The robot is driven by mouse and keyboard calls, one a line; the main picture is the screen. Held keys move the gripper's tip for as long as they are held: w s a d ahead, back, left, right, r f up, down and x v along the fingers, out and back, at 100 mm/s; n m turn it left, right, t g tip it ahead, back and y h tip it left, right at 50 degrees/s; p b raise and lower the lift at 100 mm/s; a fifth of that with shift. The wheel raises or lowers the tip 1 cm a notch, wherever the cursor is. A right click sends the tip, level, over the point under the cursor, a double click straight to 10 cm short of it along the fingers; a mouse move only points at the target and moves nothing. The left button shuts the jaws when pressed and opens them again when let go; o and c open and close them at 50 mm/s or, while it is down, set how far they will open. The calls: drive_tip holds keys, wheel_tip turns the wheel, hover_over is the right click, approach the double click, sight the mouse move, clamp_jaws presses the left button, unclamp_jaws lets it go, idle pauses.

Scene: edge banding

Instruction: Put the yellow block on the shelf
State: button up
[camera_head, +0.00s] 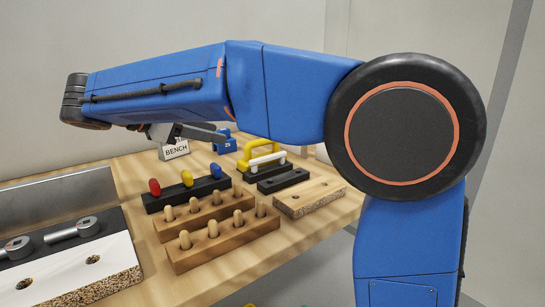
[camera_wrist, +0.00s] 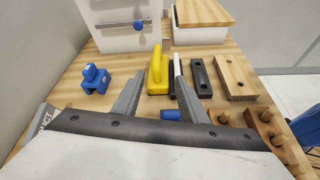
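No plain yellow block shows clearly. A yellow handle-shaped piece (camera_head: 245,152) stands on the bench near its back, beside a white bar; it also shows in the wrist view (camera_wrist: 155,75). My gripper (camera_head: 205,133) is over the bench in the head view, partly hidden by my arm. In the wrist view its two grey fingers (camera_wrist: 160,72) are spread apart, and the yellow piece shows between and beyond their tips. Nothing is seen held. I cannot tell whether the fingers touch it. No shelf can be made out for sure.
A rack with red, yellow and blue knobs (camera_head: 188,190) and pegged wooden blocks (camera_head: 222,240) stand nearby. A blue piece (camera_wrist: 95,80) sits left of the fingers. Black (camera_wrist: 200,78) and wooden (camera_wrist: 235,80) bars lie right. A white cabinet (camera_wrist: 115,20) and lidded box (camera_wrist: 200,33) are behind.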

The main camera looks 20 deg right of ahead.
approach(257, 141)
drive_tip(key=x, duration=0.4)
drive_tip(key=shift+w+d+f, duration=0.1)
drive_tip(key=shift+d+f, duration=0.15)
drive_tip(key=shift+d, duration=0.05)
drive_tip(key=shift+w+x, duration=0.1)
drive_tip(key=shift+x, duration=1.35)
drive_tip(key=shift+w+x, duration=0.15)
drive_tip(key=shift+x, duration=1.3)
clamp_jaws()
